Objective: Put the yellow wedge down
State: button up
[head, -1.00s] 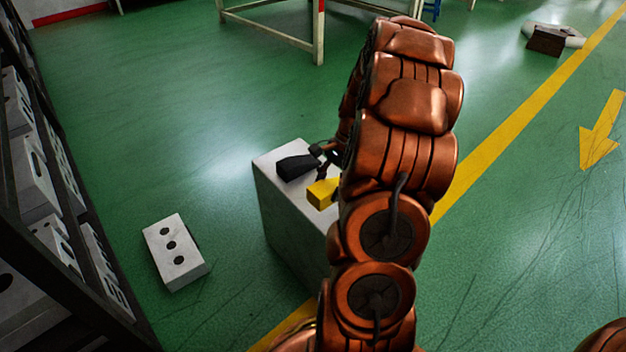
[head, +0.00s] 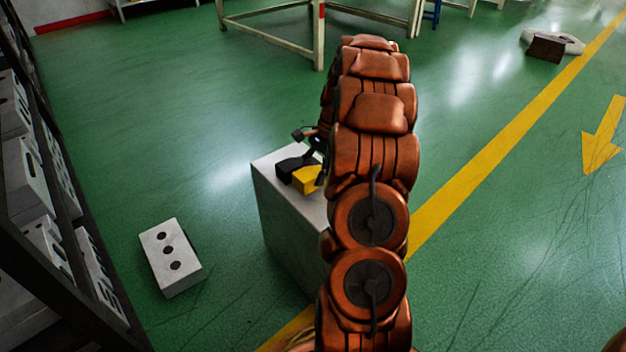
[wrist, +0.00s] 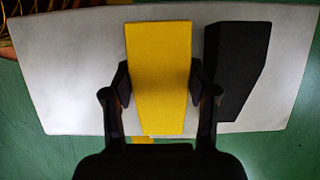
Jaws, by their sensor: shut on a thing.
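The yellow wedge (wrist: 158,78) is between the fingers of my gripper (wrist: 160,90) in the wrist view, and the gripper is shut on it. A black wedge (wrist: 236,70) lies beside it to the right, a small gap apart. In the head view the yellow wedge (head: 306,179) shows at the top of the pale block (head: 285,220), close to the black wedge (head: 290,166). My arm hides part of the block top and most of the gripper. I cannot tell whether the yellow wedge touches the block's top.
A pale block with three holes (head: 172,257) lies on the green floor at left. A dark rack (head: 70,240) with similar blocks stands along the left edge. A table frame (head: 318,40) stands at the back. Floor between is clear.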

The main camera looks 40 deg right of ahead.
notch_tip(320, 180, down, 2)
jog(key=shift+f+b, duration=0.1)
jog(key=shift+b, duration=0.25)
jog(key=o, duration=1.4)
jog(key=shift+c, duration=0.2)
jog(key=p+v, duration=0.4)
jog(key=v, duration=0.8)
jog(key=shift+p, duration=0.4)
